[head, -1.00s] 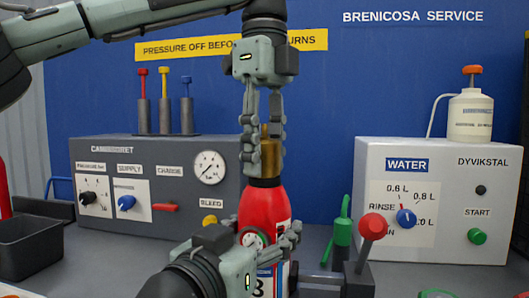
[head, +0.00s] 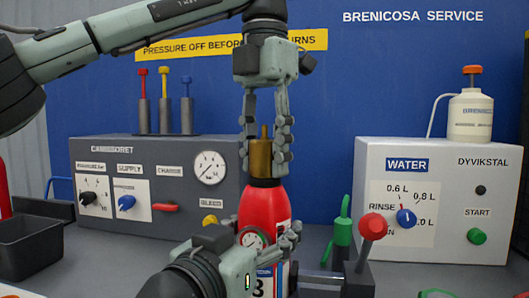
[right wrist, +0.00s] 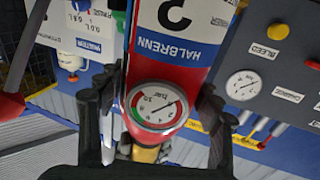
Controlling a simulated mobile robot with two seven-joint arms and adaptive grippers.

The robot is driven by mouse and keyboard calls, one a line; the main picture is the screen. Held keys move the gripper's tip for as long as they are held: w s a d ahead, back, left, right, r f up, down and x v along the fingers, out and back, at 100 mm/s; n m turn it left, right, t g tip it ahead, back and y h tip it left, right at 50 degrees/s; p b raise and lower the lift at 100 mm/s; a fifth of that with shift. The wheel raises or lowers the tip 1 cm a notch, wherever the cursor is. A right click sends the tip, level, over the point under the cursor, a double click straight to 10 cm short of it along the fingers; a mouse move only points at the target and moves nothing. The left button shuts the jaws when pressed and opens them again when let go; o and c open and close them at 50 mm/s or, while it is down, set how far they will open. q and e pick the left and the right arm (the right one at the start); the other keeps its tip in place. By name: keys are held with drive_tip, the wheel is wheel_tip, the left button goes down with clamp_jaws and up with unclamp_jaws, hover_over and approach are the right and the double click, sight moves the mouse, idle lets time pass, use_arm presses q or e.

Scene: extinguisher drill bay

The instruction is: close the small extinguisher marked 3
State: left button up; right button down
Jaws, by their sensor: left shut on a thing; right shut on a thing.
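The small red extinguisher (head: 262,208) stands upright at the middle of the head view, with a "3" low on its label. Its brass head (head: 260,158) sits on top. My left gripper (head: 267,160) comes down from above and is shut on the brass head, with a finger on either side. My right gripper (head: 272,243) is shut around the red body from the front and hides part of it. In the right wrist view the extinguisher appears upside down between the fingers, with its round gauge (right wrist: 158,105) and the "HALBRENN" label (right wrist: 188,45).
The grey panel (head: 150,222) with gauge and knobs stands behind left; the white water unit (head: 440,240) stands right. A red-knobbed lever (head: 371,227) and a green-handled tool (head: 342,230) are close to the right. A dark bin (head: 28,245) is at the far left.

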use_arm(q)
drive_tip(key=m, duration=1.4)
drive_tip(key=o, duration=1.3)
drive_tip(key=shift+c, duration=0.2)
drive_tip(key=shift+r, duration=2.25)
drive_tip(key=shift+c, duration=0.4)
